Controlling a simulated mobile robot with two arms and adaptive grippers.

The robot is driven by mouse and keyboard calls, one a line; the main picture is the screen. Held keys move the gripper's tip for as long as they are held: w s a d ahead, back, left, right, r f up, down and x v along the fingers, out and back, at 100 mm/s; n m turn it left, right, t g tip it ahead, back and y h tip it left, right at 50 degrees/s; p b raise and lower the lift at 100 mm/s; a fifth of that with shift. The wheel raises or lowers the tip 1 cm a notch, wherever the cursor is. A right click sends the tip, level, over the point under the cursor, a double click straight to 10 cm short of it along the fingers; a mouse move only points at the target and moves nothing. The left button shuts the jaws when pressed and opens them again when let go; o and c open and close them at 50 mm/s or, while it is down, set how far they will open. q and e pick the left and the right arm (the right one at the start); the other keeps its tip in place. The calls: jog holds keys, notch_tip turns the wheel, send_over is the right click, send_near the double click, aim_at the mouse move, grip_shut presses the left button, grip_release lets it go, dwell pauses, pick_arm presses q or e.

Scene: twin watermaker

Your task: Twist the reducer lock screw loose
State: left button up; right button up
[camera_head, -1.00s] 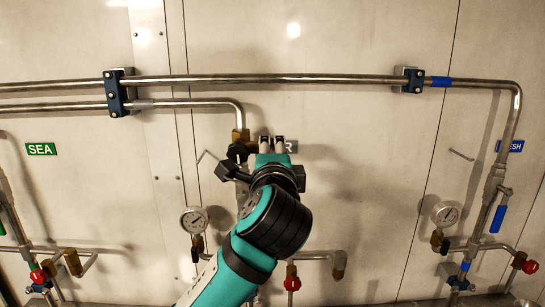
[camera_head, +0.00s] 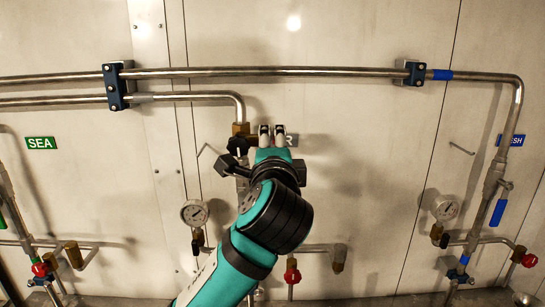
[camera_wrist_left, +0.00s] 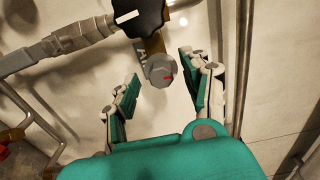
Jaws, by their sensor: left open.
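The gripper is open, with a gap on both sides of the cap. A black lobed knob (camera_wrist_left: 138,16) is just beyond it on the brass fitting. I cannot tell for certain which of these is the reducer lock screw. In the head view my left gripper (camera_head: 272,132) points up at the wall, right of the brass fitting (camera_head: 240,129) and black knob (camera_head: 238,145). The grey cap is hidden there. My right gripper is not in view.
Steel pipes (camera_head: 270,72) run along the wall above the gripper, held by blue clamps (camera_head: 115,86). Pressure gauges (camera_head: 194,213) and red-handled valves (camera_head: 292,276) are lower down. The wall right of the gripper is mostly clear.

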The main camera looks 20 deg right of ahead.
pick_arm(q)
jog(key=v, duration=1.1)
jog(key=shift+s, duration=0.25)
jog(key=shift+a, duration=0.1)
